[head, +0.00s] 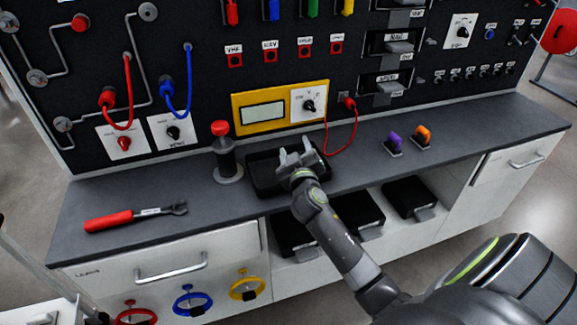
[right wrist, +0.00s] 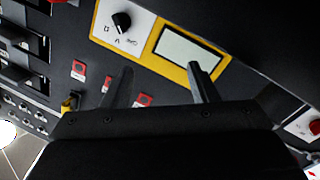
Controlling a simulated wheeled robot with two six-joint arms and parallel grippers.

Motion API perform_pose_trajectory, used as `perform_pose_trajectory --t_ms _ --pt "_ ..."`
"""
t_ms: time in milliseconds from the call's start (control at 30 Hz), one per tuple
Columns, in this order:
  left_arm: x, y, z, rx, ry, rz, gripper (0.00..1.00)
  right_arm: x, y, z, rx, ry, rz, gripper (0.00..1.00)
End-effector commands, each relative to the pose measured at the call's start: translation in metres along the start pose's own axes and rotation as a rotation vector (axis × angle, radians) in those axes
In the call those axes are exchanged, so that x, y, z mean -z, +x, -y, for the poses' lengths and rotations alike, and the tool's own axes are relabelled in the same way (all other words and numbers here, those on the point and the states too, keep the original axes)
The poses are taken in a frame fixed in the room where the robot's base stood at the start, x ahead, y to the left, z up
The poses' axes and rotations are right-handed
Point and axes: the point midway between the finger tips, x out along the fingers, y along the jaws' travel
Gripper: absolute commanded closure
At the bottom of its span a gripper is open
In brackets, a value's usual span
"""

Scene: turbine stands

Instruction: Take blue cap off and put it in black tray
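The black tray (head: 262,188) sits on the grey counter under the yellow-framed meter. My right gripper (head: 297,152) is over the tray, with its fingers apart and nothing visible between them. In the right wrist view, its open fingers (right wrist: 163,85) show against the panel. The gripper and arm hide part of the tray. A blue piece (head: 271,9) stands in a row with red, green and yellow ones at the top of the panel, cut by the frame edge. I cannot tell for sure that it is the blue cap. My left gripper is not in view.
The yellow-framed meter (head: 262,113) is behind the tray. A black post with a red top (head: 221,130) stands left of it. A red-handled wrench (head: 135,217) lies at left. Purple (head: 394,139) and orange (head: 423,132) pieces stand at right. Red and blue cables hang from the panel.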

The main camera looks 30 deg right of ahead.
Motion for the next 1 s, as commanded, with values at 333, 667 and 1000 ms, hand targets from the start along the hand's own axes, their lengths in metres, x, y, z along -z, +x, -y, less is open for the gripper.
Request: perform_pose_trajectory --t_ms 333,667,1000 --pt "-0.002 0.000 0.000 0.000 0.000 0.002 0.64 -0.001 -0.010 0.001 0.001 0.002 0.001 0.46" --pt "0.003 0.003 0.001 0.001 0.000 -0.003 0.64 -0.002 -0.076 0.001 0.001 0.005 0.004 0.46" --pt "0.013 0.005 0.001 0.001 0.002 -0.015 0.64 -0.001 -0.147 0.000 -0.001 0.004 0.005 0.46"
